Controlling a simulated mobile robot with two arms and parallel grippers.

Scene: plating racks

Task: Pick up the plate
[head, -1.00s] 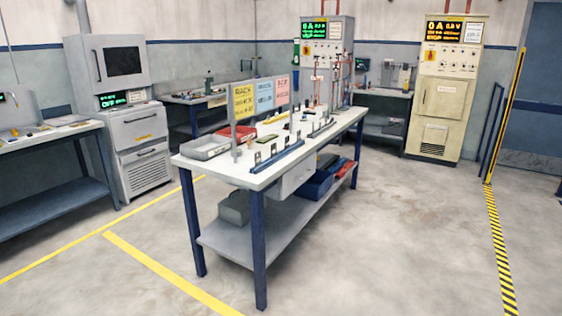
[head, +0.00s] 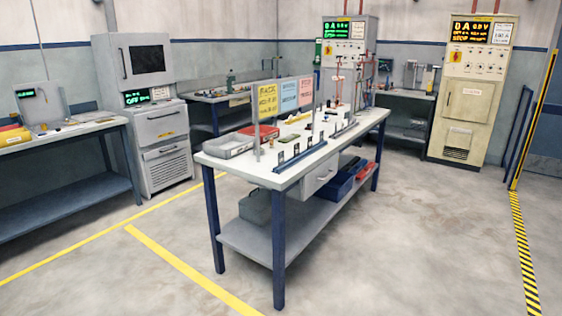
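I cannot make out a plate for certain; the small parts on the central workbench (head: 222,165) are too small to tell apart. The bench has a white top, blue legs and a lower shelf. A blue rail (head: 300,155) with small upright dark pieces stands along its near edge, and a similar rail lies further back. A grey tray (head: 228,146) sits at the bench's left end. Neither of my grippers is in view.
Yellow, blue and pink signs (head: 268,101) stand on the bench. A grey cabinet (head: 163,130) and side bench (head: 60,137) are at left. A cream power cabinet (head: 466,105) stands at back right. The floor (head: 420,250) around is clear.

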